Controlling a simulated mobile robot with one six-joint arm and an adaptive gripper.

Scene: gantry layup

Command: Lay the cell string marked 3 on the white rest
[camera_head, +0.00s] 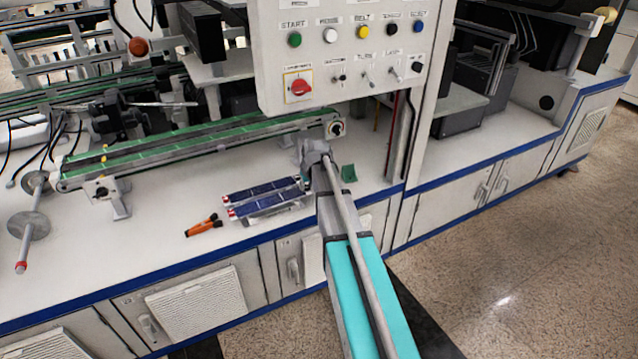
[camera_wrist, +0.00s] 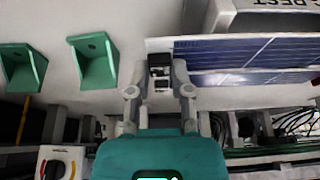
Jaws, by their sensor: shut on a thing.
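My gripper (camera_wrist: 159,82) is shut on a small black tab with white patches (camera_wrist: 160,62) at the end of the blue cell strings. In the head view my gripper (camera_head: 307,178) is at their right end. A rear blue string (camera_head: 258,190) and a nearer one (camera_head: 270,202) lie side by side, with red at their left ends. In the wrist view one string (camera_wrist: 245,47) and a second blue strip (camera_wrist: 250,79) run to the right. I cannot read a 3, or tell which string the tab belongs to. A pale block marked REST (camera_wrist: 215,20) is partly in view.
Green wedge blocks (camera_wrist: 95,62) stand beside my gripper; one green piece (camera_head: 348,173) shows in the head view. An orange-and-black tool (camera_head: 203,226) lies at the front left. A green conveyor (camera_head: 190,148) runs behind. A control panel (camera_head: 340,50) overhangs the bench.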

